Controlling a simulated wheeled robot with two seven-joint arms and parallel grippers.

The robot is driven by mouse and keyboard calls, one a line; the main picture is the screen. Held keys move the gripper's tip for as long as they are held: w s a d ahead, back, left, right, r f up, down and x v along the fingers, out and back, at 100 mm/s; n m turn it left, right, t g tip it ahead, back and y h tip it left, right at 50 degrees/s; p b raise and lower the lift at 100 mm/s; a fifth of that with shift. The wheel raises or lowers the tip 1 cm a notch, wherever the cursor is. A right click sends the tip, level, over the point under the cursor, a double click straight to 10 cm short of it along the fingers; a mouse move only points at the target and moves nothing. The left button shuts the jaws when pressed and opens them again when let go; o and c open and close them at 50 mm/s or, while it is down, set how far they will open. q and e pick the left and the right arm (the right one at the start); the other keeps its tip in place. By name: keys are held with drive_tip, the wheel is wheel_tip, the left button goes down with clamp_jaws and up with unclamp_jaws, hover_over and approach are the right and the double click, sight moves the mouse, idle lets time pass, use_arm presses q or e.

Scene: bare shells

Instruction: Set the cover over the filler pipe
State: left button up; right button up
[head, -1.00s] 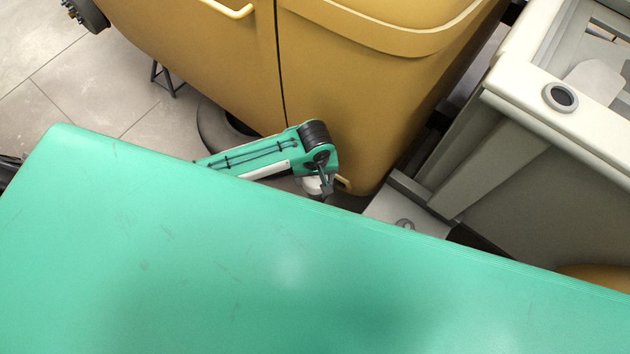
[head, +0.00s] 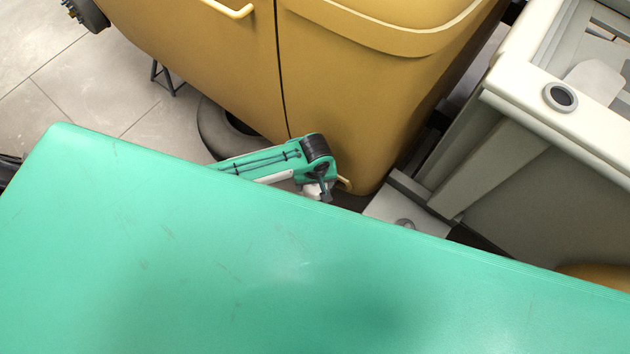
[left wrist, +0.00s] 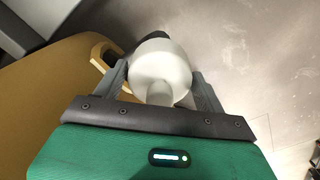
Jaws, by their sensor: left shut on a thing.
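My left gripper (head: 325,194) shows past the far edge of my green body, low beside the yellow vehicle. In the left wrist view the left gripper (left wrist: 162,78) is shut on a white rounded piece with a narrower neck, which I take as the cover (left wrist: 160,70). In the head view only a small white part of it shows, mostly hidden by the wrist. A dark shape (left wrist: 152,36) shows just behind the cover; I cannot tell whether it is the filler pipe or whether they touch. My right gripper is not in view.
The yellow vehicle body (head: 340,90) stands close to the gripper, with a small yellow loop-like part (left wrist: 101,52) beside the left finger. A pale truck bed (head: 540,85) with a ringed hole (head: 560,97) is at right. Grey floor (head: 60,75) is open at left.

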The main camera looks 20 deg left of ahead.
use_arm(q)
drive_tip(key=shift+f, duration=0.15)
drive_tip(key=o, duration=1)
drive_tip(key=shift+c, duration=0.2)
wheel_tip(320, 180, up, 13)
drive_tip(key=shift+r, duration=0.15)
